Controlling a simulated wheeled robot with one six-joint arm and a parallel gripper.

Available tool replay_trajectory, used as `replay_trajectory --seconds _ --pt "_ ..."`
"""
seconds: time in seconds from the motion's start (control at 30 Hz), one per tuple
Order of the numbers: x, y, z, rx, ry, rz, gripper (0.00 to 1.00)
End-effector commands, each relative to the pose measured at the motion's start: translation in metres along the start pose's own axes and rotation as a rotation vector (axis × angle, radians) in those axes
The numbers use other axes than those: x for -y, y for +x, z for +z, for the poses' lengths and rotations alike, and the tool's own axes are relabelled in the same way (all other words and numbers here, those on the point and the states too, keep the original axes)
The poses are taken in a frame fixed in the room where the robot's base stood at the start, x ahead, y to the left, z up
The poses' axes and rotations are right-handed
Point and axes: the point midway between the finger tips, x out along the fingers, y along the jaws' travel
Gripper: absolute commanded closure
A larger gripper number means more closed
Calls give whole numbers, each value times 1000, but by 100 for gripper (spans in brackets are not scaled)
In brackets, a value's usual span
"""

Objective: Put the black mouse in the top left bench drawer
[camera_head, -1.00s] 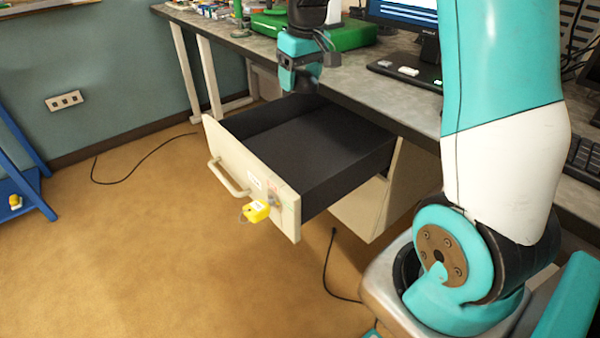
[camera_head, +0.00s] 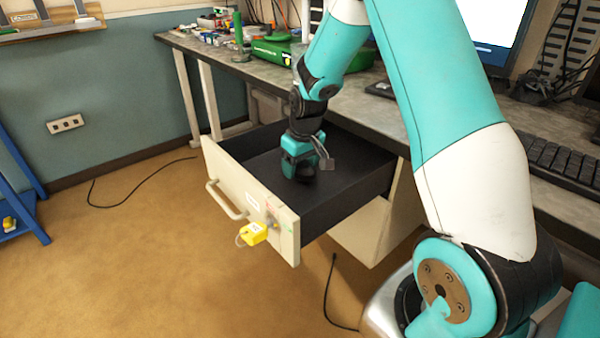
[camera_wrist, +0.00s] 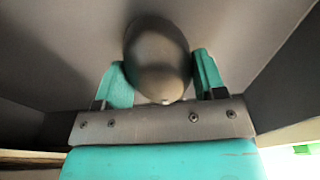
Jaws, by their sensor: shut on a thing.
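The black mouse (camera_wrist: 158,60) shows in the wrist view as a dark rounded shape between the two teal fingers of my gripper (camera_wrist: 160,80). My gripper is shut on it. In the head view my gripper (camera_head: 303,172) points down inside the open bench drawer (camera_head: 352,200), and the mouse is hidden there. The drawer has a cream front with a handle and a dark, otherwise empty interior. In the wrist view the drawer floor lies behind the mouse; I cannot tell whether the mouse touches it.
A yellow tag (camera_head: 254,233) hangs at the drawer front. The grey bench top (camera_head: 365,112) lies behind, with a green case (camera_head: 270,52), a keyboard (camera_head: 562,160) and a monitor. A blue rack (camera_head: 22,190) stands at left.

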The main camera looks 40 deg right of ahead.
Motion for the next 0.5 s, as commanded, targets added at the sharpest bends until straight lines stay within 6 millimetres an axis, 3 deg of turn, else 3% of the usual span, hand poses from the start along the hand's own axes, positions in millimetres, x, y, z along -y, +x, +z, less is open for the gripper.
replay_trajectory --seconds 0.13,0.47,0.5 --pt "0 22 4 2 0 0 60" --pt "0 25 4 1 0 0 60" --pt "0 24 4 0 0 0 31"
